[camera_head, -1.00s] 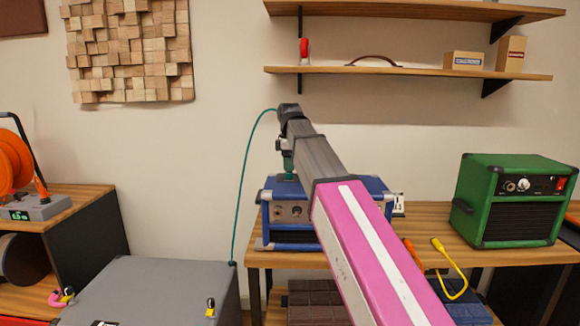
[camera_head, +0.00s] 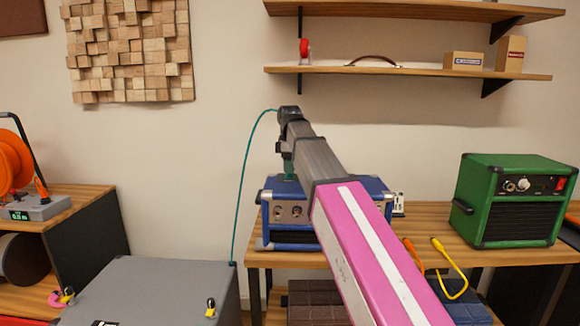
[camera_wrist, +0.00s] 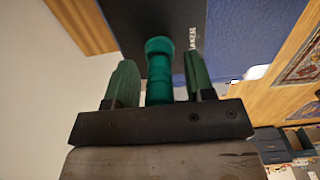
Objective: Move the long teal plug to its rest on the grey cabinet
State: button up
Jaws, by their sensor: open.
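The long teal plug (camera_wrist: 158,72) shows in the wrist view between the two green fingers of my gripper (camera_wrist: 160,62). A gap shows on each side of it, so my gripper is open around it and not closed on it. In the head view my gripper (camera_head: 288,160) points down over the top of the blue amp (camera_head: 290,236), and the arm partly hides the plug. A thin teal cable (camera_head: 243,180) runs from the gripper's end down to the back corner of the grey cabinet (camera_head: 150,281). The cabinet's rest for the plug cannot be made out.
A green amp (camera_head: 513,198) stands right on the wooden bench (camera_head: 420,230). A yellow cable (camera_head: 453,268) hangs at its front. Shelves (camera_head: 400,70) are above; the wall between is free.

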jog(key=shift+f, duration=0.1)
grip_shut()
jog(key=shift+r, duration=0.2)
jog(key=shift+r, duration=2.9)
